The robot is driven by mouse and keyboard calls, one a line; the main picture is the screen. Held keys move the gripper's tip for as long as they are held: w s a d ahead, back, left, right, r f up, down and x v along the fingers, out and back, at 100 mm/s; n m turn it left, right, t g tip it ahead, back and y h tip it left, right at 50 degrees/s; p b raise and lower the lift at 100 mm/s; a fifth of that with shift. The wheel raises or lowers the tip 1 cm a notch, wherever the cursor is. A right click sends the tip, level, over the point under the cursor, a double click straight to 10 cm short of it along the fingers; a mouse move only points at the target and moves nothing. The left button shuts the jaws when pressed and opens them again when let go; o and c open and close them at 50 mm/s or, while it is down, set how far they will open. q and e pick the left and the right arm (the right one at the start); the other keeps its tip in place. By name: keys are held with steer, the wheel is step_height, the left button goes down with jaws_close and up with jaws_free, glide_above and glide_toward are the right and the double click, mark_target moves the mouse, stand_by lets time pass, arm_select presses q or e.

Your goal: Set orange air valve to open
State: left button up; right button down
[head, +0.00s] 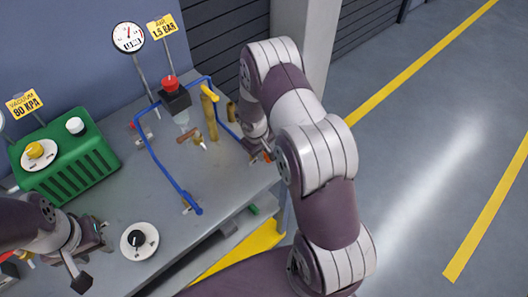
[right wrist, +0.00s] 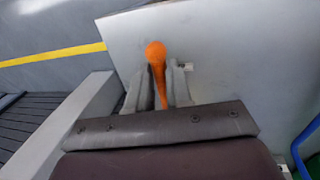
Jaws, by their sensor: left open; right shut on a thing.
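The orange air valve's handle (right wrist: 156,60) shows in the right wrist view as an orange lever with a round knob end. It stands between the two grey fingers of my right gripper (right wrist: 158,85), which is shut on it. In the head view, only a small bit of orange (head: 267,157) shows at the tip of my right gripper (head: 260,154), at the table's right edge. The valve body is hidden by my arm and gripper. My left gripper (head: 88,262) is open and empty over the table's front left, near a black dial.
The grey table (head: 150,205) carries a green box (head: 65,160) with knobs, a black dial on a white disc (head: 139,241), blue piping (head: 165,172), a red-topped regulator (head: 174,97), brass-coloured fittings (head: 209,112) and a gauge (head: 128,37). The floor to the right is free.

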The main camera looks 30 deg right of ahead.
steer(key=shift+w+r, duration=0.1)
steer(key=shift+w, duration=0.05)
steer(key=c, duration=1.1)
jaws_free()
steer(key=shift+c, duration=0.2)
steer(key=shift+o, duration=0.5)
steer(key=shift+a, duration=0.1)
step_height(320, 180, up, 12)
steer(key=a+b, duration=0.1)
steer(key=a, duration=0.1)
steer(key=shift+s+a+r+b, duration=0.2)
steer(key=shift+s+b, duration=0.15)
steer(key=shift+b, duration=0.05)
